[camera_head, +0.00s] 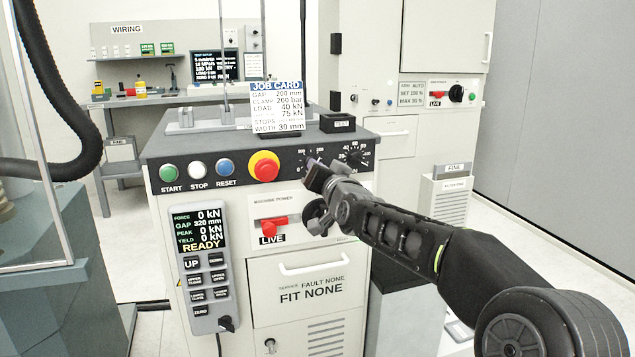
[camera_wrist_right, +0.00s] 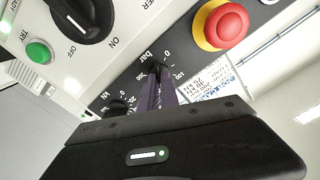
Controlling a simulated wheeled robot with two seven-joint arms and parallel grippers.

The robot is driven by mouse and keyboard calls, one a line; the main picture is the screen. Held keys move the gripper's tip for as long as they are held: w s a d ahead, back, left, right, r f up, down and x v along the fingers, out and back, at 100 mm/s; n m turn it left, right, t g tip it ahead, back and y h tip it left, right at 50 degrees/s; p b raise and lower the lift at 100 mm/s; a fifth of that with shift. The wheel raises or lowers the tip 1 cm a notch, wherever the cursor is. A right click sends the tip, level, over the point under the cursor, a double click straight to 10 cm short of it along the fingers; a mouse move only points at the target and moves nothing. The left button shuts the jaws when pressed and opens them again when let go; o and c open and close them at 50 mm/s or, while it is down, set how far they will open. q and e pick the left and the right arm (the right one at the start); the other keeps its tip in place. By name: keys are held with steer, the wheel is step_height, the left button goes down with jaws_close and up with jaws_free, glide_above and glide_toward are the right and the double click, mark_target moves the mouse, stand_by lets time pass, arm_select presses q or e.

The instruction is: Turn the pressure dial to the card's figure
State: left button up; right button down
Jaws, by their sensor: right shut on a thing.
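The pressure dial, marked "bar", sits on the sloped front panel right of the red stop button. Its scale (camera_head: 305,157) shows in the head view, and its dark knob (camera_wrist_right: 157,68) shows in the right wrist view. My right gripper (camera_head: 314,172) is shut on this knob; in the wrist view its fingertips (camera_wrist_right: 158,80) close around it. The fingers hide much of the knob, so I cannot read its setting. The job card (camera_head: 277,105) stands on the machine top and reads CLAMP 200 bar. My left gripper is not in view.
The kN dial (camera_head: 354,154) is close to the right of my gripper. The red stop button (camera_head: 264,166) is to its left. A red-handled power switch (camera_head: 270,226) is below. A hand controller (camera_head: 203,268) reads READY. A small black box (camera_head: 337,122) stands behind.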

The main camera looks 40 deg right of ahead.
steer(key=shift+m+b, duration=0.75)
steer(key=shift+m, duration=0.35)
steer(key=c, duration=1.6)
jaws_free()
steer(key=p+v, duration=0.1)
steer(key=v, duration=0.6)
steer(key=shift+s+a, duration=0.15)
steer(key=shift+s, duration=0.2)
